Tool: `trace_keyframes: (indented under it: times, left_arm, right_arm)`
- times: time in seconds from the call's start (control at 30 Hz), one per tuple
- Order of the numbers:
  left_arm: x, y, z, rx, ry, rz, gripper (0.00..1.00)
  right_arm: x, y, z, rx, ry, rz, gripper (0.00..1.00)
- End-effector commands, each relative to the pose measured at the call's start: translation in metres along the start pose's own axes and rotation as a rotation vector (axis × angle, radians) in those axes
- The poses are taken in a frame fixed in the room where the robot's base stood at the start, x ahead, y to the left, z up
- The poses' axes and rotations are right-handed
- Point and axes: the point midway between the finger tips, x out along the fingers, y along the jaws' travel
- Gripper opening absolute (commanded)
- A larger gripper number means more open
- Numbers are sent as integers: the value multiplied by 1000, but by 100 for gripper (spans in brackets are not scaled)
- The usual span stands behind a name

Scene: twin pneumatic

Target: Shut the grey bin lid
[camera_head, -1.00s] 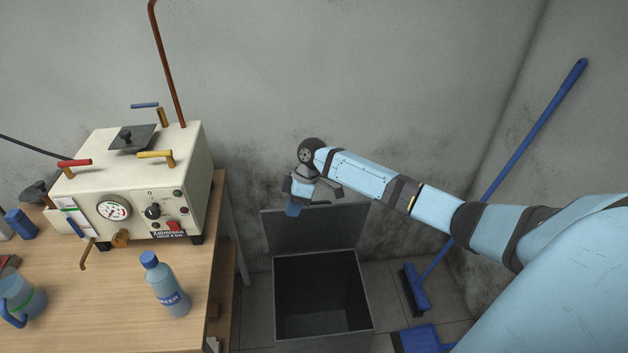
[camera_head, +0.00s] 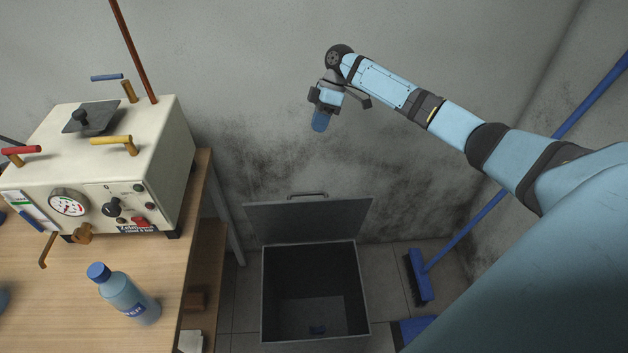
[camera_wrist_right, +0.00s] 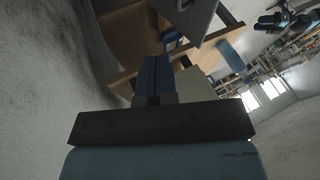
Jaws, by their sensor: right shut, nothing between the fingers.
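The grey bin (camera_head: 365,292) stands on the floor right of the table, its mouth open to the head camera. Its lid (camera_head: 310,220) is up, tilted back towards the wall, with a handle (camera_head: 307,194) on its far edge. In the right wrist view the shut blue fingers (camera_wrist_right: 153,75) show at the centre. My left gripper is not in view.
The wooden table (camera_head: 60,290) at left carries a cream machine (camera_head: 150,160) with a gauge and a water bottle (camera_head: 130,297). A blue broom (camera_head: 420,275) leans against the right wall, near a blue dustpan (camera_head: 418,330). Bare wall lies behind the bin.

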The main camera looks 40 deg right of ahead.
Motion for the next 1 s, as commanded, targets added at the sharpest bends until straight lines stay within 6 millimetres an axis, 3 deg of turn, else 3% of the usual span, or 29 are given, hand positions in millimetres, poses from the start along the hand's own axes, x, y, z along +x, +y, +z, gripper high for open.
trace_keyframes:
  times: [0.03, 0.3, 0.47, 0.8, 1.0]
  left_arm:
    - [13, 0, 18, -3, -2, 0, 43]
    - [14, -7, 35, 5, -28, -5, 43]
    - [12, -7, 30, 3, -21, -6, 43]
    - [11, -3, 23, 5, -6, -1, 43]
    - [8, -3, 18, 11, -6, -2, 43]
  right_arm:
    - [18, 8, 6, -2, 1, 2, 0]
    - [33, 11, 10, -2, 1, 1, 0]
    - [56, 10, 10, -2, 1, -2, 0]
    - [128, 10, 10, -1, 1, -1, 0]
    - [146, -10, 14, -3, 1, 1, 0]
